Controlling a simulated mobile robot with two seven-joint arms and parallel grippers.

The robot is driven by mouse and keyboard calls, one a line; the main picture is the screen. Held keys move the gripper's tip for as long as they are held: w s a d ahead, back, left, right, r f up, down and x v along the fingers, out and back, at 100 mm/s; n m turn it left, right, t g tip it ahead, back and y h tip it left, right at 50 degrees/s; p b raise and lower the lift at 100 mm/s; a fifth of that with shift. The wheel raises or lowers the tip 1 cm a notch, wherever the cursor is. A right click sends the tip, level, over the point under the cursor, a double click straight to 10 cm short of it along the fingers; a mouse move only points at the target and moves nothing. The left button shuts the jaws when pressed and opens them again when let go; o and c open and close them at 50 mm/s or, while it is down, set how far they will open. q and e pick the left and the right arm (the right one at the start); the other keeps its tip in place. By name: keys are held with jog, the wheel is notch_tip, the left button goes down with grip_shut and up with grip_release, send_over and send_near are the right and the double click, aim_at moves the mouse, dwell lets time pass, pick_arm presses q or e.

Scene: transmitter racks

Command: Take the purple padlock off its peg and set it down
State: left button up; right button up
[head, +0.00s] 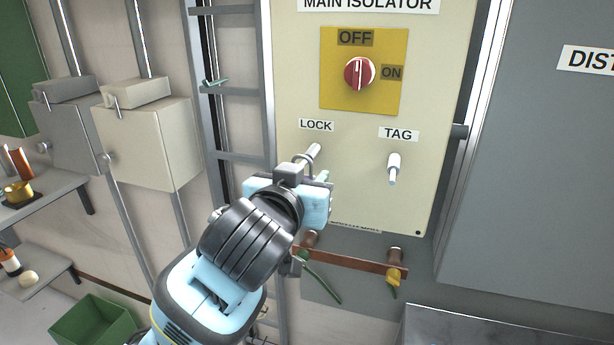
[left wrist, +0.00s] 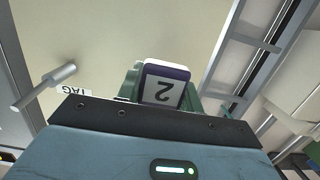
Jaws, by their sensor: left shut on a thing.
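The padlock (left wrist: 165,86) shows in the left wrist view as a block with a purple edge and a white face marked 2. My left gripper (head: 320,182) is shut on it, just below the LOCK peg (head: 313,151). In the head view the gripper hides the padlock's body. A thin grey shackle (head: 308,160) shows above the gripper at the peg; I cannot tell whether it is still around the peg. My right gripper is not in view.
The TAG peg (head: 394,168) stands to the right on the same cream panel, below a red rotary switch (head: 359,72). A copper-coloured bar (head: 350,262) runs below the panel. At left are shelves (head: 45,190) with small items and a green bin (head: 98,325).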

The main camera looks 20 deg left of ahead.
pick_arm(q)
jog(key=shift+s, duration=0.35)
jog(key=shift+s, duration=0.1)
jog(key=shift+s+r, duration=0.2)
jog(key=shift+s, duration=0.55)
jog(key=shift+s, duration=0.2)
jog(key=shift+s+a, duration=0.1)
jog(key=shift+s, duration=1.2)
jog(key=shift+w+f, duration=0.1)
dwell(0.4)
